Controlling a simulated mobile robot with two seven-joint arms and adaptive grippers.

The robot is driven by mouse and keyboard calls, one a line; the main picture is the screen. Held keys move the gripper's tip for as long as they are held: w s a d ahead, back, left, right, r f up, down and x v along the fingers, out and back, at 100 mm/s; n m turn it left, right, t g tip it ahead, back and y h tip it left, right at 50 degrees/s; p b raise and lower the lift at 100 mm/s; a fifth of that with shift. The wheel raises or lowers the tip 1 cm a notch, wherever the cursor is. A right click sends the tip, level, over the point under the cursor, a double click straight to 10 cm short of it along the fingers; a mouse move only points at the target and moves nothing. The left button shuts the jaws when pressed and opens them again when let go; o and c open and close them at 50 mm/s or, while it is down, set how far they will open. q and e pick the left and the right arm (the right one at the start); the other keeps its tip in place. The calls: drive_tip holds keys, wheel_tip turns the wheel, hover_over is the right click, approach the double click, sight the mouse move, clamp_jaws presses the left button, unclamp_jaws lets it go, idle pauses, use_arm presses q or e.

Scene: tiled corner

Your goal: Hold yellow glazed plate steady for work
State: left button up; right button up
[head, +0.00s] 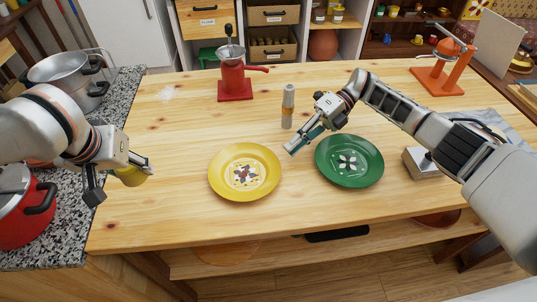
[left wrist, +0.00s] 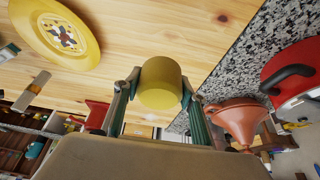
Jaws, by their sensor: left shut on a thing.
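The yellow glazed plate (head: 244,172), with a flower pattern in its middle, lies flat on the wooden table; it also shows in the left wrist view (left wrist: 58,32). My left gripper (head: 135,172) is left of the plate, near the table's left edge. It is shut on a yellow round block (left wrist: 160,82), held between its two fingers and clear of the plate. My right gripper (head: 292,150) is just beyond the plate's right rim, its fingers pointing down towards the table. Whether its fingers are apart is too small to tell.
A green plate (head: 349,160) lies right of the yellow one. A red pot (head: 20,205) and a steel pot (head: 66,75) stand on the granite counter at left. The table's front strip is clear.

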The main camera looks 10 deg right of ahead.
drive_tip(key=shift+x, duration=2.5)
clamp_jaws()
